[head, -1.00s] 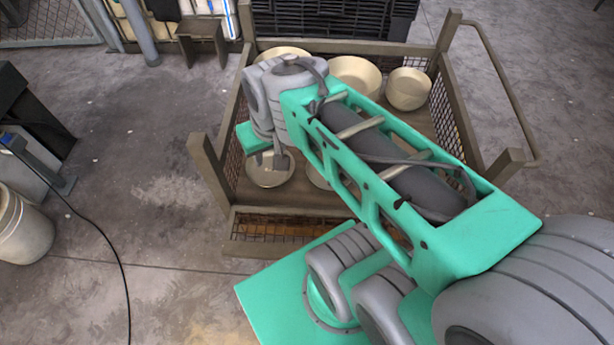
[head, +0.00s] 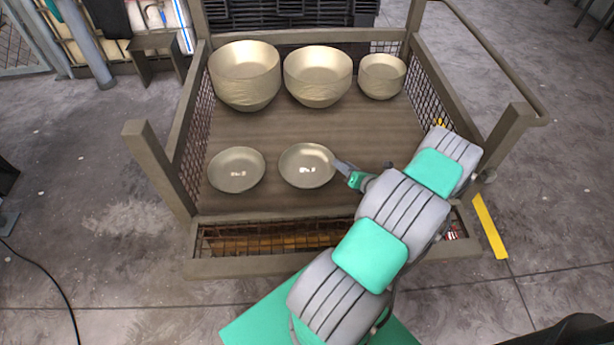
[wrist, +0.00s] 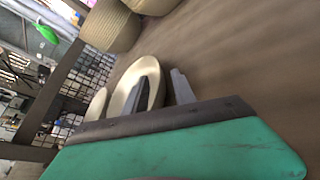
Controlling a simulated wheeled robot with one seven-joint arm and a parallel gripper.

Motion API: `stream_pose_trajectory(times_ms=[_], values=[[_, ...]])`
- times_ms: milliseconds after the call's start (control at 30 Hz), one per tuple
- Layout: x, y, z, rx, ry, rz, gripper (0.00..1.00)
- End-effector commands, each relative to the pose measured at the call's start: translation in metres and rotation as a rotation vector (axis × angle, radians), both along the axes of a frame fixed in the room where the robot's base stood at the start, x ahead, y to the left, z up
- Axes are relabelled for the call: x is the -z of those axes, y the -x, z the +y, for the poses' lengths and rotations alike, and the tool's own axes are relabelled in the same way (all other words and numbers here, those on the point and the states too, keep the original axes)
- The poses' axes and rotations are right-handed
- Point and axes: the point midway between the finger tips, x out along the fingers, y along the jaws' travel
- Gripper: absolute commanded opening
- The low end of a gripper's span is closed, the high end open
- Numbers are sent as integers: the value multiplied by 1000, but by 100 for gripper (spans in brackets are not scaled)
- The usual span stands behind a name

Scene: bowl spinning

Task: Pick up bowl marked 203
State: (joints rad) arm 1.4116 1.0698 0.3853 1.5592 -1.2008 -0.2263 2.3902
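Two shallow cream bowls stand on the wooden crate floor near its front: a left bowl (head: 236,160) and a right bowl (head: 306,156). Each has a small white mark inside, too small to read, so I cannot tell which is 203. My gripper (head: 343,166) is at the right rim of the right bowl. In the wrist view, my gripper (wrist: 160,86) has its fingers apart, one over the right bowl's inside (wrist: 148,67) and one beyond its rim. Contact cannot be told. The left bowl (wrist: 97,104) shows behind it.
Three deeper bowls stand along the crate's back: left (head: 245,62), middle (head: 318,65) and right (head: 382,70). The crate (head: 160,172) has mesh sides and tall corner posts. Its floor is bare between the bowl rows.

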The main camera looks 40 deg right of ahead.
Motion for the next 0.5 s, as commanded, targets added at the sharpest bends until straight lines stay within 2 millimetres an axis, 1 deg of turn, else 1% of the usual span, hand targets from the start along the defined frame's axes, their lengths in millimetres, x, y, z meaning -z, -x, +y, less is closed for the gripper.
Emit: stream_pose_trajectory(times_ms=[33, 167, 333, 400, 500], values=[[3, -8, 1, -6, 1, -1, 32], [9, -25, 0, -7, 3, 2, 32], [21, -54, -2, -8, 5, 3, 32], [23, -62, -3, -8, 3, 2, 32], [23, -67, -4, -6, 5, 1, 32]])
